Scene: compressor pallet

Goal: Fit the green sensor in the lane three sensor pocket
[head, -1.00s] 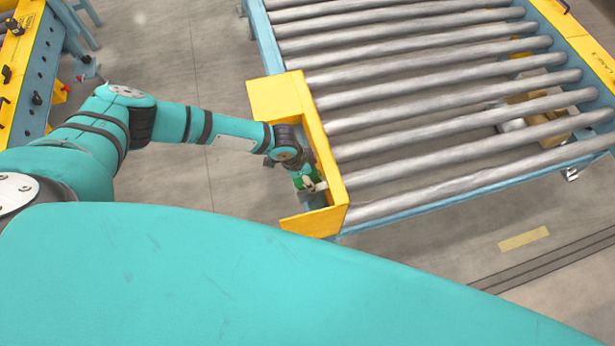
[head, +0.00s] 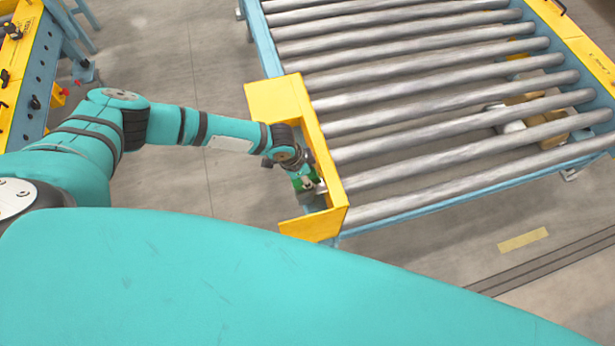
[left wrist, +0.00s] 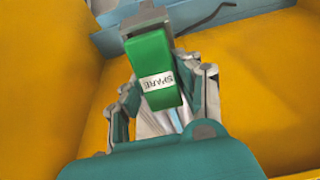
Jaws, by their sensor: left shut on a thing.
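The green sensor (left wrist: 153,57) with a white "SPARE" label is between the fingers of my left gripper (left wrist: 168,95) in the left wrist view. My left gripper (head: 310,188) is shut on it, inside the yellow housing at the conveyor's side. In the head view the green sensor (head: 301,182) shows only as a small patch beside the fingers. A grey metal bracket (left wrist: 143,20) meets the sensor's far end in the wrist view. I cannot tell whether the sensor is in it or just against it. My right gripper is out of view.
The yellow housing (head: 273,97) has walls close around my left gripper. The roller conveyor (head: 440,75) lies to its right. A dark cable (left wrist: 210,17) lies beyond the bracket. Another yellow and blue frame (head: 28,75) stands at far left. The floor between is clear.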

